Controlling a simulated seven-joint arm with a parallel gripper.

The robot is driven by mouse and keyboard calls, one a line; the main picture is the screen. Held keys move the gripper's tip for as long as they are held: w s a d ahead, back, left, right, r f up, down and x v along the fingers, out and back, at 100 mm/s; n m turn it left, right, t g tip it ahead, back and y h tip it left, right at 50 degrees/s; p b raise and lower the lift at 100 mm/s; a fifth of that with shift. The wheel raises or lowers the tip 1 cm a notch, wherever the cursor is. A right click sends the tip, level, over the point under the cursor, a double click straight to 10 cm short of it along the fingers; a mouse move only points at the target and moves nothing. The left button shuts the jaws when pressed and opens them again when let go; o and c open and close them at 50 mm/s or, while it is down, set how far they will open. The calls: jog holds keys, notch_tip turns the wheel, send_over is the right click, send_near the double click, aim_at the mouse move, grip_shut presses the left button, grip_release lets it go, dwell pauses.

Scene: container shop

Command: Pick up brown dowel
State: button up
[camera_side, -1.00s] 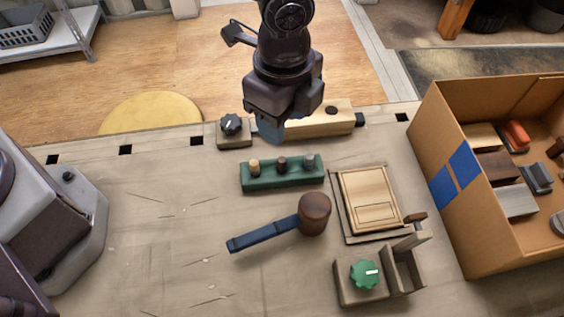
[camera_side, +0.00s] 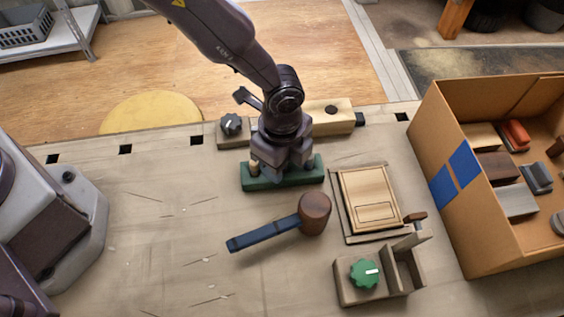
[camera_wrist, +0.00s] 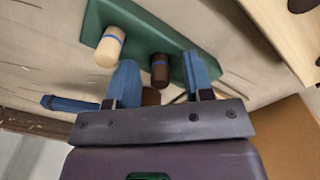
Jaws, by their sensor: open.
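The brown dowel (camera_wrist: 160,72) stands in the green block (camera_wrist: 150,32) in the wrist view, with a blue band round it. My gripper (camera_wrist: 160,76) is open, with one blue finger on each side of the brown dowel and a gap visible between. In the side view my gripper (camera_side: 283,176) is low over the middle of the green block (camera_side: 258,184) and hides the brown dowel there. The grey dowel is hidden.
A mallet (camera_side: 314,208) with a blue handle lies in front of the block. A wooden panel (camera_side: 370,200) and a green knob fixture (camera_side: 364,274) are to the right. A black knob (camera_side: 231,125) and wooden block (camera_side: 332,118) stand behind. A cardboard box (camera_side: 440,150) is far right.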

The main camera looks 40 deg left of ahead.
jog(key=shift+c, duration=0.4)
grip_shut()
